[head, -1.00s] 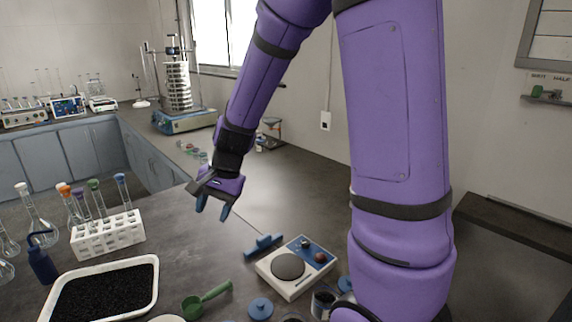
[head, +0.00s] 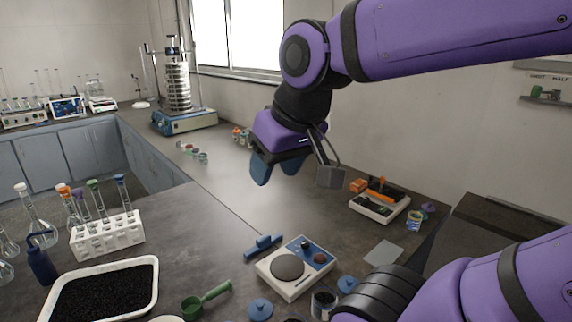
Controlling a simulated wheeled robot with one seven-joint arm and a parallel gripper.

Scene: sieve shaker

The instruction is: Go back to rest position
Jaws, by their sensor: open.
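My gripper (head: 277,168) hangs above the middle of the dark bench in the head view, its blue fingers pointing down. The fingers are spread apart and nothing is between them. My purple arm reaches in from the right and bends down at the wrist. The sieve shaker (head: 178,90), a stack of metal sieves on a blue base, stands at the back, left of my gripper. No object touches the gripper.
Below my gripper stand a white scale (head: 294,268) and a blue tool (head: 263,247). A black-filled tray (head: 103,292), a green scoop (head: 206,299) and a white tube rack (head: 108,235) are at left. A tray with orange items (head: 380,202) is at right. The bench middle is clear.

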